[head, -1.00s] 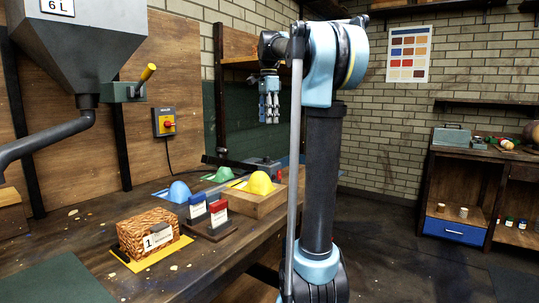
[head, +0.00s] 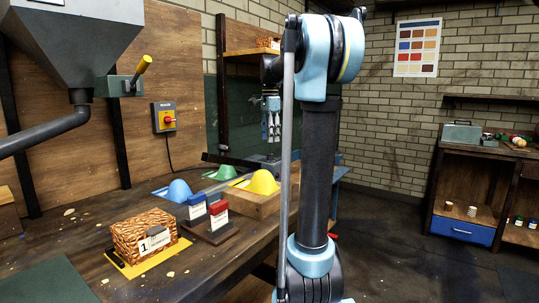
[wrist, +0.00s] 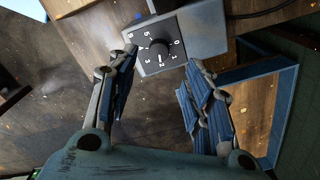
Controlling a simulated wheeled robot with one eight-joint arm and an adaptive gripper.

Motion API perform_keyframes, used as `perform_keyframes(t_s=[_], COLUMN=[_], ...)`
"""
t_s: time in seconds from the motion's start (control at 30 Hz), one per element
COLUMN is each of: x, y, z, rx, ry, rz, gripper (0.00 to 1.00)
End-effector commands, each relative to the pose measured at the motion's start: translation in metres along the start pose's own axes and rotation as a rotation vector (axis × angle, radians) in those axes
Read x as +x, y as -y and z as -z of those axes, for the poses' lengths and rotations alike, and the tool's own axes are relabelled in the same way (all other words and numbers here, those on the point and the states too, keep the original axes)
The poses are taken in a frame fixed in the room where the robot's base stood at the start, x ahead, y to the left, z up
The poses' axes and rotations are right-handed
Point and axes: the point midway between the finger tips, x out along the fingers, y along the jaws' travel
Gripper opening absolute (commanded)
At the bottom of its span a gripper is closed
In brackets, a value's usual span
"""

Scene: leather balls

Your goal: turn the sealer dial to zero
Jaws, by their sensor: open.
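The sealer dial (wrist: 158,51) is a dark round knob with a white mark on a black numbered plate, on the grey box of the sealer (wrist: 200,30). The mark points down in the wrist view, near the 2; the 0 is at the plate's right side. My gripper (wrist: 160,62) is open, its fingers spread either side of the dial in that view, with nothing between them; I cannot tell the exact gap. In the head view, my gripper (head: 270,138) hangs fingers-down above the far end of the bench, over the sealer (head: 262,161). The dial is not readable there.
A wicker basket (head: 140,232) and labelled blocks (head: 209,215) are nearer still. A cable (wrist: 262,12) runs behind the sealer box.

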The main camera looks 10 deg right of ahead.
Motion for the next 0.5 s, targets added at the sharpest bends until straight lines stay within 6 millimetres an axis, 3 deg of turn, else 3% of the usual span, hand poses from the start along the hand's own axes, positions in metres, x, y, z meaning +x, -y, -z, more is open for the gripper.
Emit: perform_keyframes(t_s=[0.3, 0.5], x=[0.051, 0.069], y=[0.0, 0.0], z=[0.0, 0.0], rx=[0.0, -0.001], ry=[0.0, 0.0], rz=[0.0, 0.0], gripper=[0.46, 0.46])
